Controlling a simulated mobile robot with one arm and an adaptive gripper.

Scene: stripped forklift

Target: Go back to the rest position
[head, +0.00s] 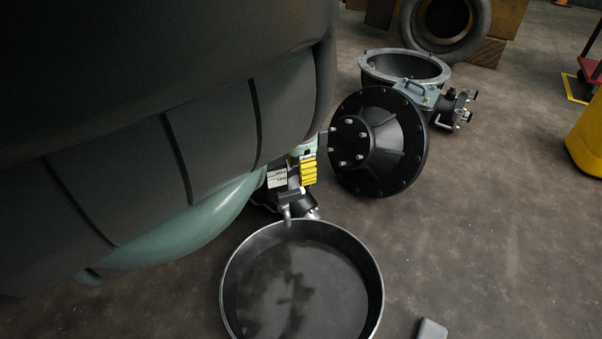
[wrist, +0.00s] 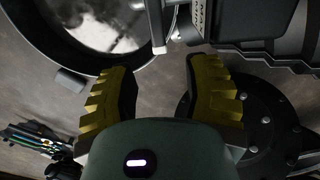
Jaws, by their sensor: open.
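My gripper (wrist: 160,78) shows in the wrist view with two yellow ribbed fingers spread apart. Nothing is held between them; bare floor shows in the gap. In the head view, a yellow ribbed piece below the large dark body looks like part of my gripper, but most of it is hidden. It is above and behind the round pan's far rim, left of the black bolted hub. The arm's full posture cannot be made out.
A round pan (head: 375,300) with dark liquid stands on the floor. A black bolted hub (head: 408,150) lies near a metal housing (head: 440,68). A large dark body (head: 150,110) fills the upper left. A yellow object (head: 588,140) stands right. Floor at lower right is mostly clear.

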